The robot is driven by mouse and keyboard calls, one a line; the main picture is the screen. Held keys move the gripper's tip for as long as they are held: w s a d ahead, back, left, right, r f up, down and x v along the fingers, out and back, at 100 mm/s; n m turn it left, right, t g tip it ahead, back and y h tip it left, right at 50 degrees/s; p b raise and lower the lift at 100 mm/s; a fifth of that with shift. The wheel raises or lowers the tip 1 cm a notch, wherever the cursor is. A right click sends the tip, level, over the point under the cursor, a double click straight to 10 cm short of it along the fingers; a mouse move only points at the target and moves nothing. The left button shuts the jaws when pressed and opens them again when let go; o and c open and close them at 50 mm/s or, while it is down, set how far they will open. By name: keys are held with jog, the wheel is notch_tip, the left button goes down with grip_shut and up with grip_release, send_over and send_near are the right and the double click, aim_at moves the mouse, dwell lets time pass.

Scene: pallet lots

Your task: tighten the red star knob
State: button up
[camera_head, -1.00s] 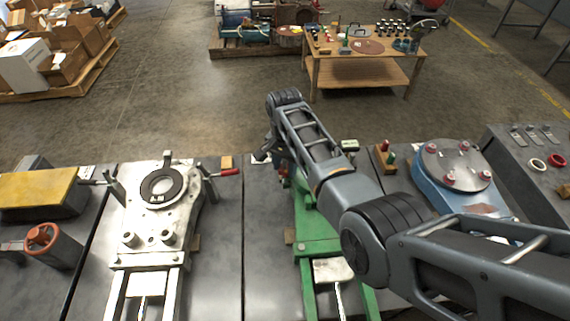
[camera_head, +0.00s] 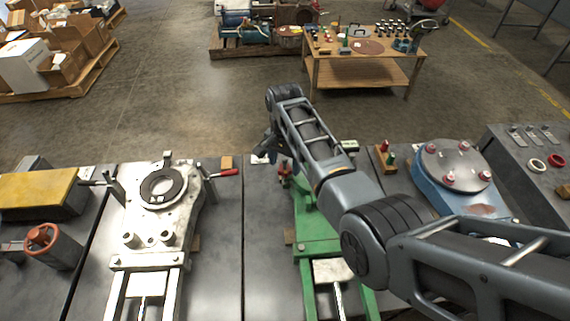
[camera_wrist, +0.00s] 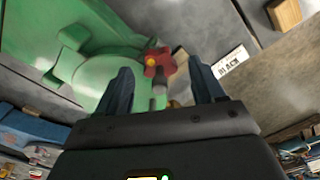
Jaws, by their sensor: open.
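The red star knob (camera_wrist: 159,62) shows in the wrist view, with a yellow centre and a grey threaded stem below it. It appears between and just beyond the fingertips of my gripper (camera_wrist: 160,82), which is open. I cannot tell whether a finger touches it. The green fixture (camera_wrist: 95,55) lies beside and behind the knob. In the head view, the green fixture (camera_head: 318,228) stands on the bench under my arm, and a small red part (camera_head: 284,170) shows at its far end. My gripper (camera_head: 268,150) is mostly hidden there behind my arm.
A white label reading BLACK (camera_wrist: 230,62) and a wooden block (camera_wrist: 284,14) lie near the knob. A silver fixture with a red-handled lever (camera_head: 222,173) stands to the left. A blue round-plate fixture (camera_head: 425,190) stands to the right. Bare bench (camera_head: 262,240) lies between the silver and green fixtures.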

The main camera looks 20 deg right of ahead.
jog(key=shift+r, duration=3.15)
